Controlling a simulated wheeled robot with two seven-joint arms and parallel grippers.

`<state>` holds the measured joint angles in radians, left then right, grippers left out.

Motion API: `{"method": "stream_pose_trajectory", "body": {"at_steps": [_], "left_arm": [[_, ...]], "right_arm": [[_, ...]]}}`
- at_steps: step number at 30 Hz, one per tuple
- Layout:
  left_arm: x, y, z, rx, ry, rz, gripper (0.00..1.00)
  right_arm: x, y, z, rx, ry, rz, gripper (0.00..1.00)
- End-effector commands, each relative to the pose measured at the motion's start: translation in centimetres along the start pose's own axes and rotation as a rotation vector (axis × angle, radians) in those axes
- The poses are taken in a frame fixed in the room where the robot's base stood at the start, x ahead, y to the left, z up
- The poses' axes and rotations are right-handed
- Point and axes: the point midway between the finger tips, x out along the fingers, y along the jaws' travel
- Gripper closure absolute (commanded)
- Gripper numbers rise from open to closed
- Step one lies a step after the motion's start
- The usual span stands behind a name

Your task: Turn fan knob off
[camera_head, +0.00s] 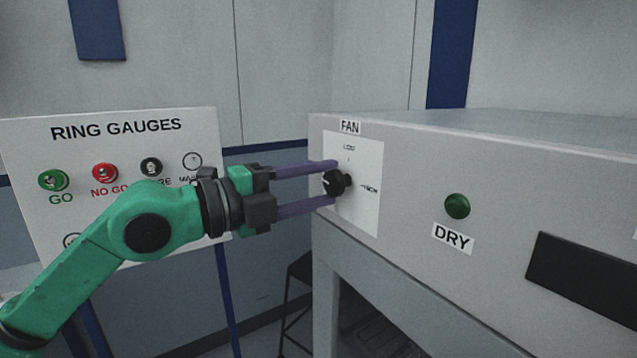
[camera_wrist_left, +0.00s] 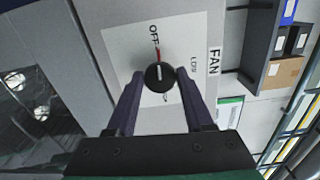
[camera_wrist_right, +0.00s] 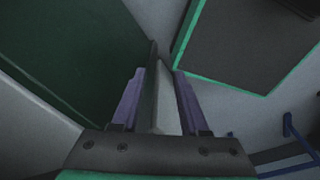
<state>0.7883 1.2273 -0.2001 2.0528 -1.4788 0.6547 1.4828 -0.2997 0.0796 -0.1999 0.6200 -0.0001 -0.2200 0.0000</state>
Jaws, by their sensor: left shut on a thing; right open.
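The fan knob (camera_head: 337,184) is a round black dial on a white label plate (camera_head: 364,215) at the left end of a grey cabinet front. LOW is printed above it and HIGH to its right. My left gripper (camera_head: 328,183) has its two purple fingers on either side of the knob, shut on it. In the left wrist view the knob (camera_wrist_left: 160,77) sits between the fingertips. Its white pointer lines up with a red mark toward the word OFF. My right gripper (camera_wrist_right: 158,85) shows only in the right wrist view, open, with a thin panel edge appearing between its fingers.
A green DRY button (camera_head: 457,206) and a dark rectangular panel (camera_head: 588,275) are further right on the cabinet (camera_head: 420,160). A RING GAUGES board (camera_head: 120,135) stands behind my left arm. A dark stool (camera_head: 296,285) is below, beside the cabinet.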

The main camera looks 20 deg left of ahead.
Motion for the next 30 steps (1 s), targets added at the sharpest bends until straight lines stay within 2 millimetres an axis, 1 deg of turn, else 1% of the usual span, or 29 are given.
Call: {"method": "stream_pose_trajectory", "body": {"at_steps": [8, 21, 22, 23, 24, 30], "left_arm": [[0.01, 0.07, 0.02, -0.074, -0.001, 0.001, 1.00], [0.01, 0.09, 0.00, -0.083, 0.000, 0.001, 1.00], [0.01, 0.09, 0.00, -0.083, 0.000, 0.001, 0.36], [0.01, 0.09, 0.00, -0.083, 0.000, 0.001, 0.25], [0.01, 0.08, 0.00, -0.083, 0.000, 0.001, 0.20], [0.01, 0.07, 0.00, -0.082, 0.000, 0.001, 0.20]], "right_arm": [[-0.10, -0.01, 0.01, 0.000, 0.000, 0.000, 0.56], [-0.10, -0.02, 0.02, 0.000, 0.000, 0.000, 0.56], [-0.10, -0.01, 0.02, 0.000, 0.000, 0.000, 0.56], [-0.10, -0.01, 0.03, 0.000, -0.001, 0.000, 0.56], [-0.10, -0.01, 0.02, 0.000, 0.000, 0.000, 0.56], [-0.10, -0.01, 0.03, 0.000, -0.001, 0.000, 0.56]]}}
